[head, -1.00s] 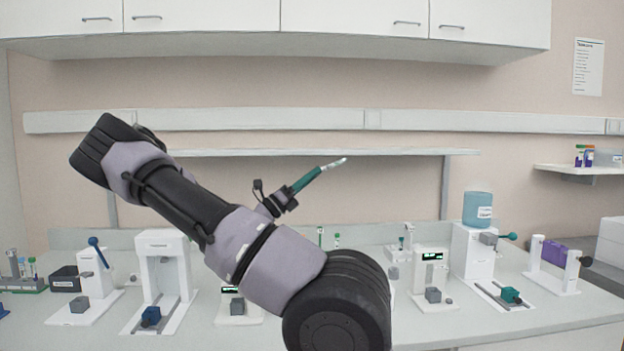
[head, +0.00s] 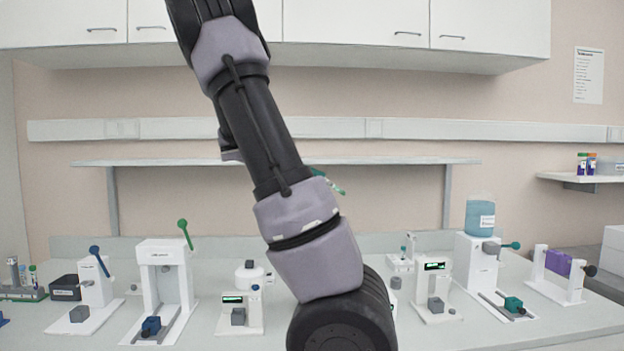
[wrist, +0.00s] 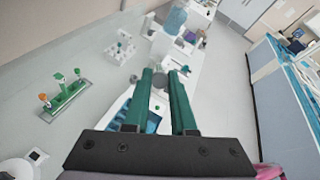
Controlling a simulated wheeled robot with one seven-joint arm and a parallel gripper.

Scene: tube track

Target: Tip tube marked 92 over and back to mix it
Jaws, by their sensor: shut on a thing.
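My gripper (wrist: 163,76) shows in the wrist view with its two green fingers shut on a small tube (wrist: 159,83), seen nearly end on as a greyish round shape between the fingertips. In the head view my arm hides most of the gripper; only a bit of green and pale tip (head: 333,183) shows to the right of the forearm, in the air above the bench. I cannot read the number on the tube or tell its exact tilt. A green rack (wrist: 66,97) with several capped tubes stands on the bench at left in the wrist view.
The bench holds several white devices, one with a green lever (head: 185,235) and one with a blue container (head: 480,215). A purple block stand (head: 557,263) is at right. A wall shelf (head: 400,161) and cupboards (head: 350,30) are behind and above my arm.

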